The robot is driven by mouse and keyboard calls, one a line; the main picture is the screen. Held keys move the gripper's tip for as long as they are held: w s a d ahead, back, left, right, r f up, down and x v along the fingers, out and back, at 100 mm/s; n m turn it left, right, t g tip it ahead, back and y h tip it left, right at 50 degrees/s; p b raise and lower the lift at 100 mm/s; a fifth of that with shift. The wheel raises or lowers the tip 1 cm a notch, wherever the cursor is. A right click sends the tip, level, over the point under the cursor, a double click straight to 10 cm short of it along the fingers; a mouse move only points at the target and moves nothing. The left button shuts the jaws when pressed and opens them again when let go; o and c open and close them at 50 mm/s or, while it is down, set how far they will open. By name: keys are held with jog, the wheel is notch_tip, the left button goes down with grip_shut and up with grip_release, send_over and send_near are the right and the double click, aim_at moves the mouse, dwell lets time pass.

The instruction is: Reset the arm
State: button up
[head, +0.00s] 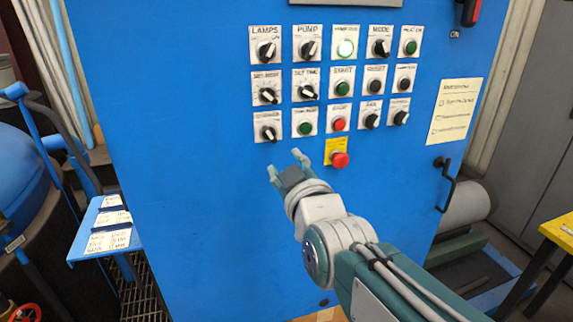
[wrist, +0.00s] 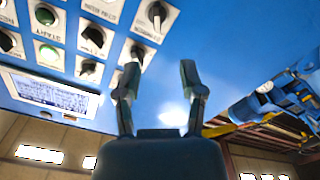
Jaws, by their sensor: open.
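My gripper (head: 286,167) is open and empty in the head view, in front of the blue control cabinet (head: 200,200). It sits below the lower left of the panel's knobs and left of the red emergency button (head: 340,160). My arm reaches up to it from the lower right. In the wrist view the two fingers of my gripper (wrist: 158,88) stand apart with only blue panel between them. Whether the fingertips touch the panel cannot be told.
A black door handle (head: 445,183) sticks out at right. A blue shelf with labels (head: 108,228) stands at left, a yellow-topped table (head: 562,232) at far right.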

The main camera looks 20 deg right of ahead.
jog(key=s+f+m+g, duration=0.6)
jog(key=s+f+g, duration=0.6)
jog(key=s+f, duration=0.3)
jog(key=shift+s+d+f, duration=0.25)
jog(key=shift+f, duration=0.6)
dwell(1.0)
